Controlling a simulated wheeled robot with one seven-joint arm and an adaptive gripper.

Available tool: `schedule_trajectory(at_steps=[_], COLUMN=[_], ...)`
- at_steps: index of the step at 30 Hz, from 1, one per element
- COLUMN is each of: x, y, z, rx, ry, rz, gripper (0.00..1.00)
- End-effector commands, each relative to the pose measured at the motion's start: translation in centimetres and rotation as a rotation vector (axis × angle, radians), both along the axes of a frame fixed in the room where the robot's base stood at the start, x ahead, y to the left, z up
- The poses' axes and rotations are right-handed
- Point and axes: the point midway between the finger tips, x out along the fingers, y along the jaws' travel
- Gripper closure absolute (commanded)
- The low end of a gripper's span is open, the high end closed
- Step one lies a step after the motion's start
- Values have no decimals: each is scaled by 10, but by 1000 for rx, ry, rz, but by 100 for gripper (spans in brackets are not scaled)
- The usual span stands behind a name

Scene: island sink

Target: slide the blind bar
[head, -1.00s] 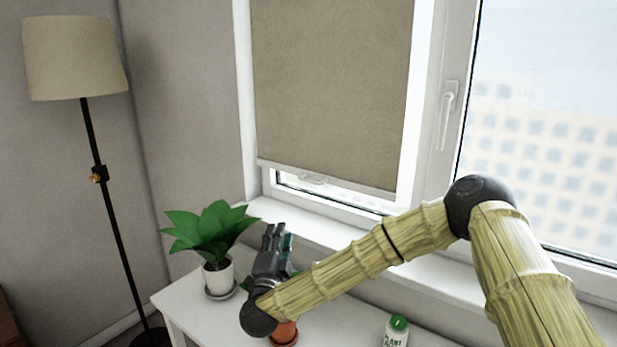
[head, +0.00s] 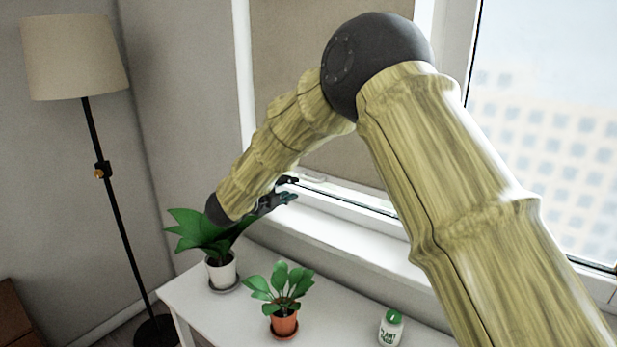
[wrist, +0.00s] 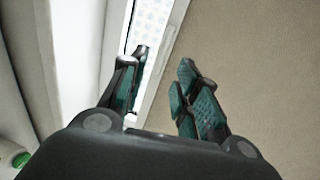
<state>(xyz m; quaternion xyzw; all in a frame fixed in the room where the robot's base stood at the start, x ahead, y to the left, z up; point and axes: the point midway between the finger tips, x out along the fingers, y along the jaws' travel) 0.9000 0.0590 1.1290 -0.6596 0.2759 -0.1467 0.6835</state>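The tan roller blind (head: 350,160) hangs in the left window, largely covered by my arm in the head view. Its pale bottom bar (head: 313,180) shows in part beside my gripper (head: 291,189), with a small stretch of glass below it. In the wrist view the blind (wrist: 255,60) fills the right side, and the bar (wrist: 171,52) runs slanting along its edge. My gripper (wrist: 164,62) is open there, with its two teal-padded fingers apart on either side of the bar in the picture. I cannot tell whether either finger touches it.
A larger plant in a white pot (head: 221,271) stands below my wrist on the white table (head: 240,310). A plant in an orange pot (head: 284,323) and a green-capped bottle (head: 391,327) stand further right. A floor lamp (head: 75,60) is at left.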

Motion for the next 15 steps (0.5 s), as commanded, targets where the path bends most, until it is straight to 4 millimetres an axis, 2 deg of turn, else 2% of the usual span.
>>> schedule_trajectory(at_steps=[3, 8, 15], x=[0, 8, 37], y=[-1, -7, -28], z=[6, 4, -2], rx=[22, 27, 27], ry=[-5, -4, -4], rz=[-18, -22, -23], gripper=[69, 69, 69])
